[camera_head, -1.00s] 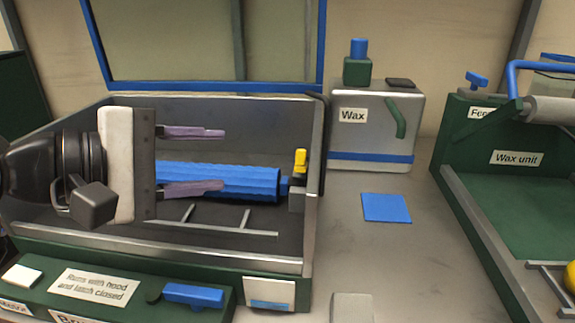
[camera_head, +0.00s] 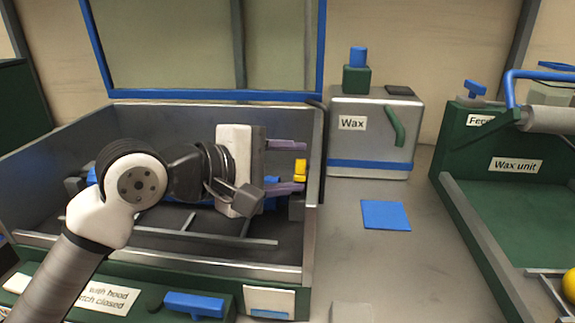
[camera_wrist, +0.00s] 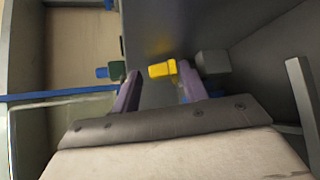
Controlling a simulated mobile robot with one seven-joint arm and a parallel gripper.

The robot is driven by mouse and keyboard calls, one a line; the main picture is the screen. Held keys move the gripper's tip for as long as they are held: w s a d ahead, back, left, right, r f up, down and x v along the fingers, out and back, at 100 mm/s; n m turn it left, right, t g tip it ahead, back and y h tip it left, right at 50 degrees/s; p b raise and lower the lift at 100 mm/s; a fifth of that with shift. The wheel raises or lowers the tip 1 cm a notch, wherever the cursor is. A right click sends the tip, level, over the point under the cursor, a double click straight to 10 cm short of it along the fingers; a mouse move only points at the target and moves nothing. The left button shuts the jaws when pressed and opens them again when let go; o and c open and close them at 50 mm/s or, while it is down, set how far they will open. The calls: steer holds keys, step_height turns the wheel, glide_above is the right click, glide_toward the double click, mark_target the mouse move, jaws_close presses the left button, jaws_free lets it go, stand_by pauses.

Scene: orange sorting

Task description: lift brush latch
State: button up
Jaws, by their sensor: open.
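The yellow latch (camera_head: 300,170) stands on a grey block at the right end of the blue brush roller (camera_head: 188,188), inside the grey bin. My gripper (camera_head: 297,167) is open, with its two purple fingers pointing right at the latch. In the wrist view the yellow latch (camera_wrist: 162,69) shows between the fingertips of my gripper (camera_wrist: 159,74). I cannot tell whether either finger touches it. My arm and gripper body hide most of the roller in the head view.
The bin's right wall (camera_head: 313,190) stands just beyond the latch. The blue-framed hood (camera_head: 205,92) is raised behind. To the right are a Wax tank (camera_head: 371,135), a blue square (camera_head: 385,215) and the green Wax unit (camera_head: 520,170). A blue handle (camera_head: 194,303) is on the front panel.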

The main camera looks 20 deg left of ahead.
jaws_close()
steer(key=shift+r, duration=0.15)
